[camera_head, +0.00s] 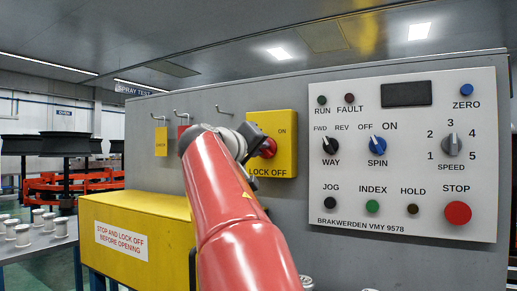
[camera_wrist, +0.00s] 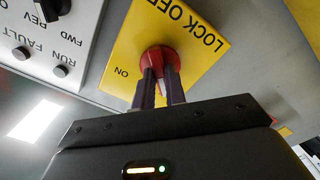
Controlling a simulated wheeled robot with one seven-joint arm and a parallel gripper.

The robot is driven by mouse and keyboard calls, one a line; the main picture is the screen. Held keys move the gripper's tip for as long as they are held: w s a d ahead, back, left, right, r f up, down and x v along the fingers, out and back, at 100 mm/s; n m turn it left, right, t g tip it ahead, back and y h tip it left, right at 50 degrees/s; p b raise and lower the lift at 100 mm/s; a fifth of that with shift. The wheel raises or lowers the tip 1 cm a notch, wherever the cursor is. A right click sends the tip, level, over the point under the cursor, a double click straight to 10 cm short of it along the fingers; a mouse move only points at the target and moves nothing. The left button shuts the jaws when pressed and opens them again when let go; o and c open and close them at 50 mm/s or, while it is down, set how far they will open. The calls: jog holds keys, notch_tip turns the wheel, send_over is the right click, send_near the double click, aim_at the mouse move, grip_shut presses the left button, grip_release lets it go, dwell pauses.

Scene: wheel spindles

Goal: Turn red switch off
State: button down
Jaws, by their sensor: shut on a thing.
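The red switch (camera_head: 269,147) is a round knob on a yellow plate (camera_head: 284,121) marked ON at the upper right and LOCK OFF along the bottom. My red arm reaches up to it from below, and my gripper (camera_head: 258,145) is at the knob's left side, partly hidden by the arm. In the wrist view, the yellow plate (camera_wrist: 128,62) appears upside down. There the two dark fingers of my gripper (camera_wrist: 160,78) are shut on the red knob (camera_wrist: 159,56). The fingers hide part of the knob, so I cannot tell which mark it points to.
A grey control panel (camera_head: 400,215) with knobs and buttons is close to the right of the yellow plate. Hooks with tags (camera_head: 161,141) hang to the left. A yellow box (camera_head: 125,245) juts out below left of the arm. A table with metal spindles (camera_head: 22,235) is at far left.

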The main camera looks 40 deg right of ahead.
jog(key=c, duration=1.4)
grip_release()
jog(key=shift+c, duration=0.2)
jog(key=shift+a, duration=0.1)
jog(key=b+v, duration=0.2)
jog(key=v, duration=0.5)
jog(key=shift+a, duration=0.3)
jog(key=shift+s, duration=0.15)
